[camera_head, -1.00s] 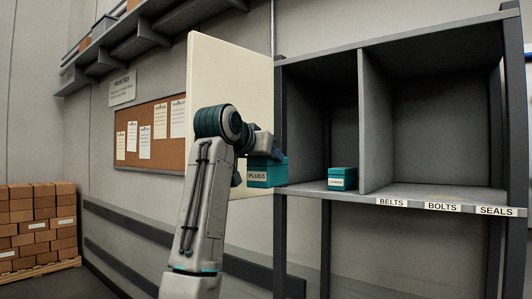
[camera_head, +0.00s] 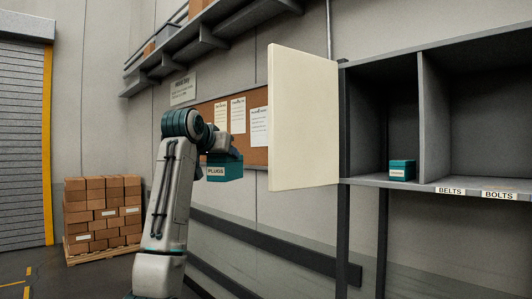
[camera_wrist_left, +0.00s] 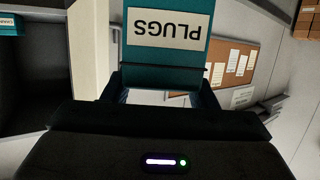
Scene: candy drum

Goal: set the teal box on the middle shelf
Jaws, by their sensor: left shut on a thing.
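My left gripper (camera_head: 222,155) is shut on a teal box (camera_head: 224,171) labelled PLUGS and holds it in the air, left of the shelf unit. In the left wrist view, the box (camera_wrist_left: 165,62) fills the top middle, its label upside down. A grey shelf board (camera_head: 365,181) crosses the unit at the right, with BELTS and BOLTS labels on its front edge. I cannot tell whether this is the middle shelf. A second, smaller teal box (camera_head: 402,170) stands on it in the left compartment. My right gripper is not in view.
A cream panel (camera_head: 300,120) sticks out at the unit's left side, between the held box and the compartments. An upright divider (camera_head: 432,118) splits the unit. A wall shelf (camera_head: 215,38) runs above. Stacked cartons (camera_head: 102,208) stand at the left. The right compartment's visible floor is empty.

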